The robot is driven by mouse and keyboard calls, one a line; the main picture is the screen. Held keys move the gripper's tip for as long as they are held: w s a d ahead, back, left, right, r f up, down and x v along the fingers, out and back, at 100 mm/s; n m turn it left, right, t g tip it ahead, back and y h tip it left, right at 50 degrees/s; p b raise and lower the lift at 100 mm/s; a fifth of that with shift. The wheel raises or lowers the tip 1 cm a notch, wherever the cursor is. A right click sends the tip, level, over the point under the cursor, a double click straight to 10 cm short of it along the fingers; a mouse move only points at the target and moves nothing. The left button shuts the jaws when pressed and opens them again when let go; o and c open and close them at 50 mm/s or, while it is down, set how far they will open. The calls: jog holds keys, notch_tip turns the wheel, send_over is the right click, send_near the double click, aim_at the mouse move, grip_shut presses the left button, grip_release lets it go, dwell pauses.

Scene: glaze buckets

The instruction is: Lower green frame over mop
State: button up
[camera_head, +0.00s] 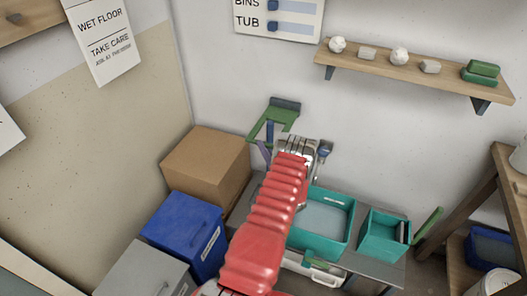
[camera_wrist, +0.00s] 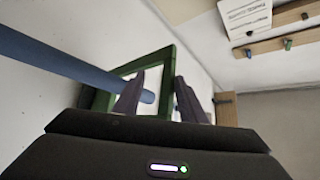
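The green frame (camera_head: 262,122) is against the back wall beyond my gripper, with a dark bar along its top. In the wrist view the green frame (camera_wrist: 172,60) is a squared loop at the fingertips. My gripper (camera_wrist: 160,76) has its two fingers apart; one side bar of the frame shows between them, with a gap beside it. A blue pole (camera_wrist: 70,65), which looks like the mop's handle, comes in from the left and ends near the left finger. Whether it passes through the frame is unclear. A blue strip (camera_head: 270,131) shows inside the frame in the head view.
A cardboard box (camera_head: 207,165), a blue bin (camera_head: 183,230) and a grey bin (camera_head: 140,272) stand left of my arm. Teal tubs (camera_head: 328,190) (camera_head: 384,236) sit on the bench at right. A wall shelf (camera_head: 415,72) holds small items. A blue-grey tool (camera_head: 325,148) hangs beside my wrist.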

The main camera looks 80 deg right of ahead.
jog(key=shift+s+r, duration=0.1)
jog(key=shift+r, duration=4.85)
jog(key=shift+o, duration=0.2)
